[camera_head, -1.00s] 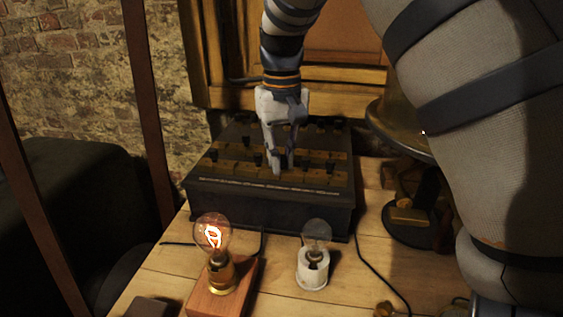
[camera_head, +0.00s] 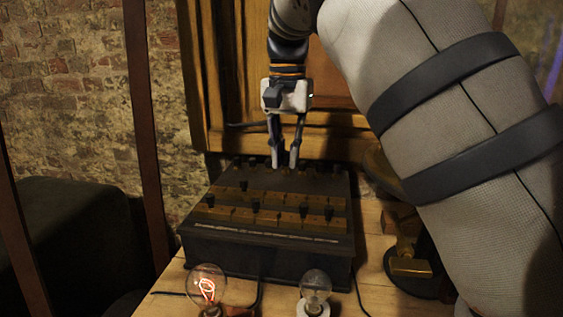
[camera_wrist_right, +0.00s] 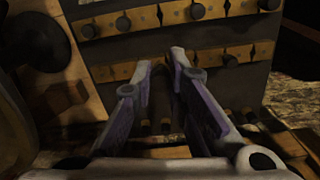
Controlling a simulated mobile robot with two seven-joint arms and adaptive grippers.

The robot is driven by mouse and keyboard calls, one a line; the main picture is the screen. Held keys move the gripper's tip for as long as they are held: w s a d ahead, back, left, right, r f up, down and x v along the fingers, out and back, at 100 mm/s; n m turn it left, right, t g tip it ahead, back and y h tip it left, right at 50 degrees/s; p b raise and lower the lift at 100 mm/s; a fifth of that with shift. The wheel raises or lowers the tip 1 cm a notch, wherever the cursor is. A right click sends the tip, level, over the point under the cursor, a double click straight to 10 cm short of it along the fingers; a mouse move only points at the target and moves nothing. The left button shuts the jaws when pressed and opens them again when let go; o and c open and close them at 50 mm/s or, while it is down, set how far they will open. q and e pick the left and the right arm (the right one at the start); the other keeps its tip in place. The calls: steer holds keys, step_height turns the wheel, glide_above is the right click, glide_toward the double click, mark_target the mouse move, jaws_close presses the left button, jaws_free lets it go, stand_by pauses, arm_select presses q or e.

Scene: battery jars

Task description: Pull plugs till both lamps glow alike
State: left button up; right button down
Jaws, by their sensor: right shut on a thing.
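The dark plug box (camera_head: 262,251) stands on the table in the head view, with brass bars on top. The left lamp (camera_head: 207,285) glows orange-red; the right lamp (camera_head: 316,286) looks dark. My left gripper is out of view.
A brass and black apparatus (camera_head: 410,266) stands right of the box, partly behind my right arm. A wooden cabinet (camera_head: 345,90) rises behind the table. Bare wooden tabletop (camera_head: 377,300) shows at the front right. Thin wires run beside the box.

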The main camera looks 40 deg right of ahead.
mark_target(286, 173)
steer(key=w+m, duration=0.1)
steer(key=m, duration=0.1)
steer(key=d+f+m, duration=0.1)
steer(key=m, duration=0.1)
steer(key=w+d+m, duration=0.1)
steer(key=m, duration=0.1)
steer(key=shift+w+d+f+m, duration=0.1)
steer(key=shift+w+f+m, duration=0.05)
steer(key=shift+w+m, duration=0.2)
steer(key=shift+f+b, duration=0.75)
steer(key=shift+f, duration=1.65)
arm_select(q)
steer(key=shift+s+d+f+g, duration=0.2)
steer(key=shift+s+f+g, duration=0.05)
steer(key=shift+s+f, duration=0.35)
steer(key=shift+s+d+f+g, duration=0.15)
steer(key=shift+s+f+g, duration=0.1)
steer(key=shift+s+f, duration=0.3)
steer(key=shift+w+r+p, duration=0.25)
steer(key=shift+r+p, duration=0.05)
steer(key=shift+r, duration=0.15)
arm_select(e)
steer(key=shift+f, duration=1.05)
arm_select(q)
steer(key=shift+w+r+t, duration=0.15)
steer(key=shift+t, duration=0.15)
arm_select(e)
steer(key=shift+f, duration=0.25)
steer(key=c, duration=1.5)
jaws_free()
